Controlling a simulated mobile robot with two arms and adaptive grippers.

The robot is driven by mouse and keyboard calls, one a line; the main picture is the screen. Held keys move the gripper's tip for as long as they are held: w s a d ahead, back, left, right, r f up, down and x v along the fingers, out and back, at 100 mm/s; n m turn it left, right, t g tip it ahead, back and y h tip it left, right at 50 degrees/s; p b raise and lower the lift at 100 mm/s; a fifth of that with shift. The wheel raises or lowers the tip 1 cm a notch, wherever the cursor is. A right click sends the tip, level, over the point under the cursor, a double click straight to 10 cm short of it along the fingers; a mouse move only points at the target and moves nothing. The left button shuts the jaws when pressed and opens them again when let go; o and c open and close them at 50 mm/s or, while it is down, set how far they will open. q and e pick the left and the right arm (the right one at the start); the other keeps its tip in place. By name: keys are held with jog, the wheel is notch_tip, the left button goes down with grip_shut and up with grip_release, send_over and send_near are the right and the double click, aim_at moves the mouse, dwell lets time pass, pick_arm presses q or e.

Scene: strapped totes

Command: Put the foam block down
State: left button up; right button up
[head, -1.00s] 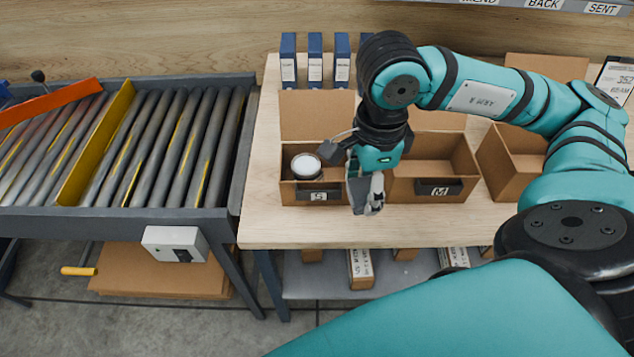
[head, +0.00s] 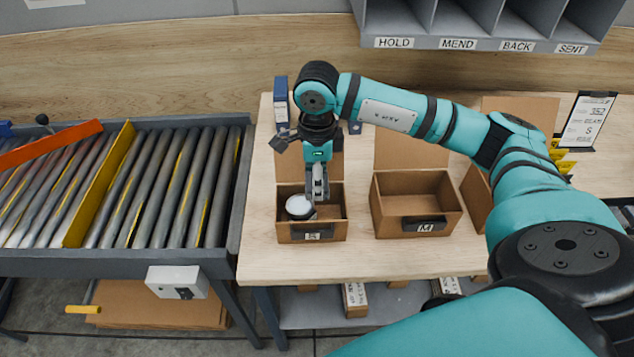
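I cannot make out a foam block in the head view. My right gripper (head: 318,190) points down over the small open cardboard box labelled S (head: 333,231), near its middle. Its fingers are seen nearly edge-on, so I cannot tell whether they are apart or hold anything. A round, white-topped item (head: 299,207) lies in the left part of that box, close beside the fingers. A larger open box labelled M (head: 383,220) stands to the right and looks empty. My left gripper is not in view.
A roller conveyor (head: 160,187) with a yellow divider (head: 97,185) adjoins the wooden table (head: 265,258) on the left. A grey shelf (head: 487,44) with labelled slots hangs at the back. A sign (head: 586,120) stands at the right. The table's front strip is clear.

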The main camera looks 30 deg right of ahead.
notch_tip(320, 180, down, 3)
jog(key=shift+p, duration=0.85)
jog(key=shift+f, duration=0.2)
jog(key=shift+f, duration=0.1)
jog(key=shift+f+b, duration=0.55)
jog(key=shift+b, duration=0.35)
jog(key=o, duration=0.7)
jog(key=shift+r, duration=0.15)
